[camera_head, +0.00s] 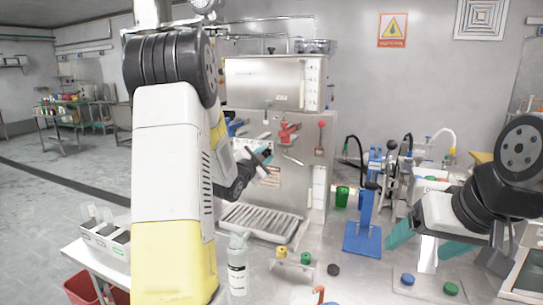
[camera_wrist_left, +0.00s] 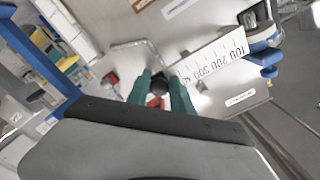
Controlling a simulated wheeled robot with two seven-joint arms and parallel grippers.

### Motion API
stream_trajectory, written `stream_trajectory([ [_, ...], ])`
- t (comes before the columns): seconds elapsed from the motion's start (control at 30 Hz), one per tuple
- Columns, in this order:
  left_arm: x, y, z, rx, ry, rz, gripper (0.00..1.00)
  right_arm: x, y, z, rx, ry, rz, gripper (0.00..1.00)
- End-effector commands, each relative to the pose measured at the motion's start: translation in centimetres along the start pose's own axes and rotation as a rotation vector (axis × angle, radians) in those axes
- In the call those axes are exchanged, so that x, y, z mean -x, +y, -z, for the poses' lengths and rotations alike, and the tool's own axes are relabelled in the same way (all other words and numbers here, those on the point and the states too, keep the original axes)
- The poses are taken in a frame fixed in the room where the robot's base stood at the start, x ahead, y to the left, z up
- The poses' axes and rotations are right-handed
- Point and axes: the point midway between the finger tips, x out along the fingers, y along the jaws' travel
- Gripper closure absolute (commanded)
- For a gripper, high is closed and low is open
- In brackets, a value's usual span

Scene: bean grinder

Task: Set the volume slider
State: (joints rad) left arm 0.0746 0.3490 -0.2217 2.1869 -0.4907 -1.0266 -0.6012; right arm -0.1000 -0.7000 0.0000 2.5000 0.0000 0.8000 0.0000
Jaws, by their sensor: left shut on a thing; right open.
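The volume scale (camera_wrist_left: 215,60) is a white strip with ticks and numbers from 100 upward, on the metal machine in the left wrist view. A round black slider knob (camera_wrist_left: 160,87) sits by its higher-number end. My left gripper (camera_wrist_left: 161,80) has its two green fingers shut on this knob. In the head view my left gripper (camera_head: 264,158) is at the front of the steel machine (camera_head: 262,85), and my arm hides part of it. The knob's exact reading is hidden by the fingers. My right gripper (camera_head: 430,242) is open and empty over the table at the right.
A red valve handle (camera_head: 288,132) is close above my left gripper. A grated drip tray (camera_head: 262,222) lies below. A white bottle (camera_head: 237,265), a blue stand (camera_head: 365,205) and a green cup (camera_head: 342,196) stand on the table. Coloured knobs (camera_head: 407,279) lie below my right gripper.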

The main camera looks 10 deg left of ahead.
Motion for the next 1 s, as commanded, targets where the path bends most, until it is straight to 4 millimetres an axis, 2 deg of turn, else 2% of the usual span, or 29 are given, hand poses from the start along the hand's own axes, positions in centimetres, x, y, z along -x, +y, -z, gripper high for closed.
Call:
stream_trajectory([
  [0.03,0.1,0.7,0.0,0.001,-0.001,-0.014,1.0,0.0,0.0,0.0,0.0,0.0,0.0,0.22],
  [0.13,0.0,0.7,0.1,0.002,0.0,-0.016,1.0,0.0,0.0,0.0,0.0,0.0,0.0,0.22],
  [0.17,0.0,0.8,0.1,0.002,0.001,-0.016,0.71,0.0,0.0,0.0,0.0,0.0,0.0,0.22],
  [0.23,0.0,0.8,0.1,0.002,0.001,-0.017,0.57,0.0,0.0,0.0,0.0,0.0,0.0,0.22],
  [0.27,0.0,0.7,0.1,0.002,0.002,-0.016,0.55,0.0,0.0,0.0,0.0,0.0,0.0,0.22],
  [0.53,0.1,0.4,0.1,0.001,0.002,-0.009,0.55,0.0,0.0,0.0,0.0,0.0,0.0,0.22],
  [0.63,0.8,0.3,0.1,0.001,0.003,-0.007,0.55,0.0,0.0,0.0,0.0,0.0,0.0,0.22],
  [1.0,6.7,0.3,0.1,0.002,0.002,-0.01,0.55,0.0,0.0,0.0,0.0,0.0,0.0,0.22],
])
